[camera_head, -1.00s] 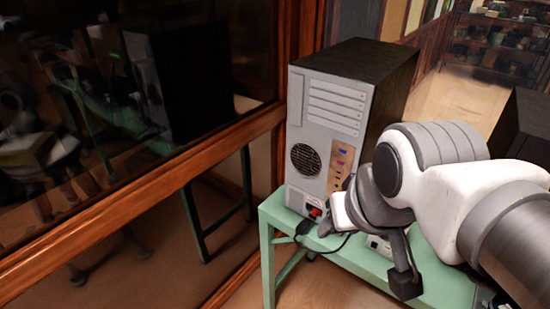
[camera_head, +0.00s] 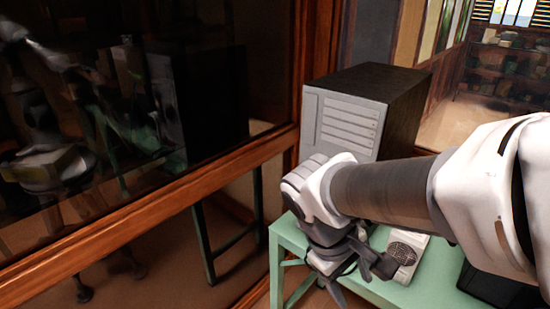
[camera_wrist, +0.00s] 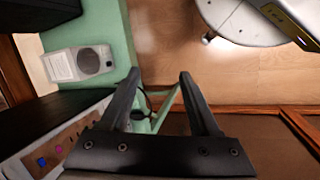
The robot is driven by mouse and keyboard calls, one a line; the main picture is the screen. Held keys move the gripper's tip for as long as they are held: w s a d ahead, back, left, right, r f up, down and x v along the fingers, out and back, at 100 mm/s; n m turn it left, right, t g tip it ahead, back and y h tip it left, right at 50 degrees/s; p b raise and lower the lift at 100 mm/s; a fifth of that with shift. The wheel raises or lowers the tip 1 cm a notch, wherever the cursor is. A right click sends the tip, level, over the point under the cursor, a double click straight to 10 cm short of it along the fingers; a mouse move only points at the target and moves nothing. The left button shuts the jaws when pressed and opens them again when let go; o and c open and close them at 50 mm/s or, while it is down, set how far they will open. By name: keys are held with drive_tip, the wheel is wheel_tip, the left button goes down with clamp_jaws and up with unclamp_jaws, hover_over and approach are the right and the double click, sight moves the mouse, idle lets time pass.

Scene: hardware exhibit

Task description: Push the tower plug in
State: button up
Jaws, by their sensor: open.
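The grey and black tower (camera_head: 348,122) stands on the green table in the head view. My arm hides the lower part of its back panel, including the power socket area. In the wrist view, part of the tower's back panel (camera_wrist: 40,158) with blue and magenta ports shows at lower left. My gripper (camera_wrist: 157,82) is open, its two dark fingers apart with no object clearly held. A dark cable (camera_wrist: 150,101) shows between and beyond the fingers. I cannot make out the plug itself. My gripper (camera_head: 357,280) also shows in front of the tower, over the table's near edge.
The green table (camera_head: 405,295) holds a pale box with a round grille (camera_head: 405,248), right of my gripper; the box also shows in the wrist view (camera_wrist: 78,64). A wood-framed glass wall (camera_head: 150,185) stands close on the left. Open wooden floor (camera_wrist: 250,82) lies beyond the table.

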drive_tip(key=w+a+f+n+t+h+b, duration=0.35)
drive_tip(key=w+a+f+n+t, duration=0.3)
drive_tip(key=f+n, duration=0.4)
drive_tip(key=w+a+f+n+t+h+b, duration=0.3)
drive_tip(key=w+a+f+n+t+h, duration=0.3)
drive_tip(key=f+n, duration=0.45)
drive_tip(key=shift+y, duration=0.55)
drive_tip(key=b+x, duration=0.2)
drive_tip(key=x, duration=1.4)
drive_tip(key=shift+w+r, duration=0.1)
drive_tip(key=shift+c, duration=0.3)
clamp_jaws()
